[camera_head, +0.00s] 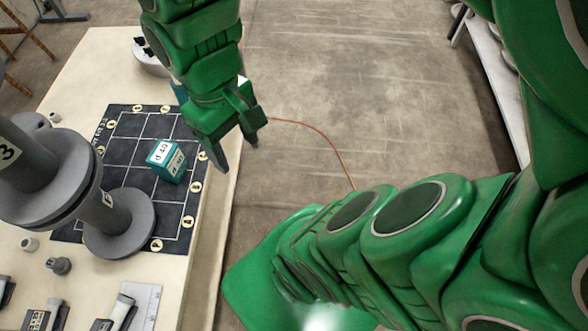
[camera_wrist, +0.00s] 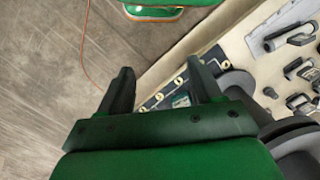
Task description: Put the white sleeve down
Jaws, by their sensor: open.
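My gripper (camera_head: 236,152) is open, its two fingers pointing down at the right edge of the cream table (camera_head: 120,60). In the wrist view the open fingers (camera_wrist: 160,78) have nothing visible between them that they hold. Two small pale, sleeve-like pieces stand on the table: one (camera_head: 29,243) at the lower left, and one (camera_head: 54,117) at the upper left. I cannot tell whether either is the white sleeve. Both are well apart from my gripper. A teal labelled block (camera_head: 166,163) sits on the black gridded mat (camera_head: 126,150), left of my fingers.
Large grey flanged pipe parts (camera_head: 122,228) stand over the mat's left and front. A small dark fitting (camera_head: 58,265) and several tools (camera_head: 115,312) lie at the table's front. A white object (camera_head: 150,58) stands at the back. An orange cable (camera_head: 325,140) crosses the floor.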

